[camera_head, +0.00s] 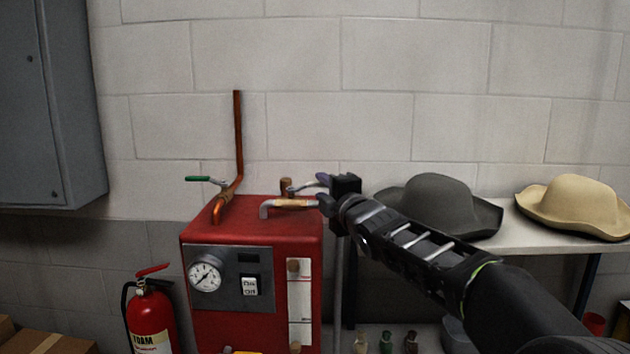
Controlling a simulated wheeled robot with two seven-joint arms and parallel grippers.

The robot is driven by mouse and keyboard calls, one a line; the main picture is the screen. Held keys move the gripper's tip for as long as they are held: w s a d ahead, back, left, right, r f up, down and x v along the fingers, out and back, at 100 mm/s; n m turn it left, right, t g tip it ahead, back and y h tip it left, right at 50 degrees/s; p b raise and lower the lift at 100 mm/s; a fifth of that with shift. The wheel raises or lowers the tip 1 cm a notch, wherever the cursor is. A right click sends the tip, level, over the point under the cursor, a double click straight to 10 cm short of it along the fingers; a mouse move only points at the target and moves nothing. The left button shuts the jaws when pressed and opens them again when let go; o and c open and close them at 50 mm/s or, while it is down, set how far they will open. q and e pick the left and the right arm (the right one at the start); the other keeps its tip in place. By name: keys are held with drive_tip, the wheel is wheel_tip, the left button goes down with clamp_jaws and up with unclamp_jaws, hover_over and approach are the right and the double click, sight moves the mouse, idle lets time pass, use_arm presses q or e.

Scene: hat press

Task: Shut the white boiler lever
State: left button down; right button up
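The red boiler (255,216) stands against the wall at the lower left of centre. On its top, a pale lever (304,187) sits on a short copper fitting (286,186). It slants up to the right, and its far end meets the dark parts of my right gripper (323,191). The gripper reaches in from the lower right, its fingers apart at the lever's end. I cannot tell whether a finger touches the lever. A pipe with a copper stretch (293,203) runs just below the lever, close to the lower finger. My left gripper is not in view.
A green-handled valve (200,179) sits on the copper pipe (238,135) at left. A grey hat (437,204) and a tan hat (572,204) rest on the shelf (520,236) at right. A fire extinguisher (150,316) stands left of the boiler. A grey cabinet (48,105) hangs upper left.

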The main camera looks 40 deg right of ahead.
drive_tip(key=p+x, duration=0.1)
drive_tip(key=x, duration=0.4)
drive_tip(key=shift+w+d+p, duration=0.1)
drive_tip(key=shift+w+p, duration=0.2)
drive_tip(key=shift+c, duration=0.5)
clamp_jaws()
idle(0.6)
